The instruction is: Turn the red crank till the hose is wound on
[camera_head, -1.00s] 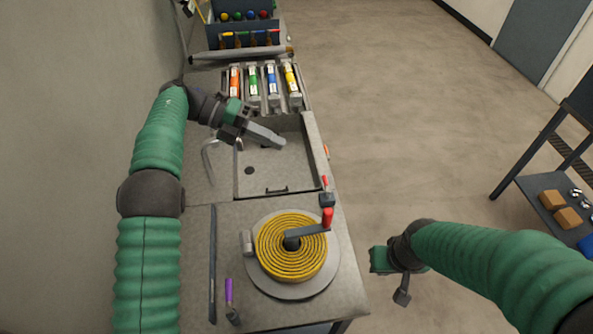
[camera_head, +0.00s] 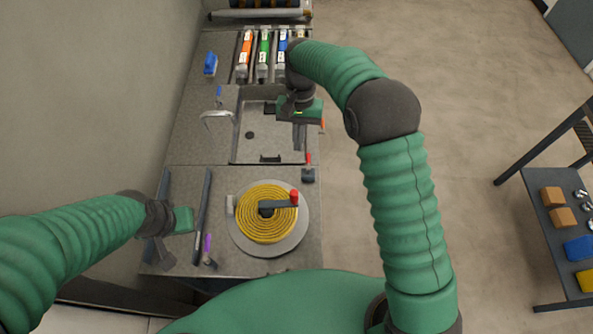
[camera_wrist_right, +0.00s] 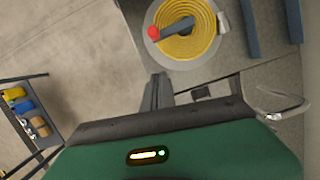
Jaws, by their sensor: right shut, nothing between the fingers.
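The yellow hose (camera_head: 250,226) lies coiled on a round grey plate (camera_head: 297,236) on the counter. The dark crank arm (camera_head: 280,204) runs from its hub to the upright red crank handle (camera_head: 294,197) at the coil's upper right. The right wrist view shows the hose (camera_wrist_right: 203,42) and the red handle (camera_wrist_right: 153,33) beyond the fingers. My right gripper (camera_head: 298,140) is over the sink, shut, empty and apart from the crank; its fingers (camera_wrist_right: 157,88) show in the wrist view. My left gripper (camera_head: 158,252) is at the counter's left end; its jaw state is unclear.
The sink (camera_head: 243,150) with a faucet (camera_head: 216,116) lies behind the hose. A purple-handled tool (camera_head: 207,243) and a dark bar (camera_head: 203,205) lie left of the coil. A shelf (camera_head: 537,215) with blocks stands at right, across open floor.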

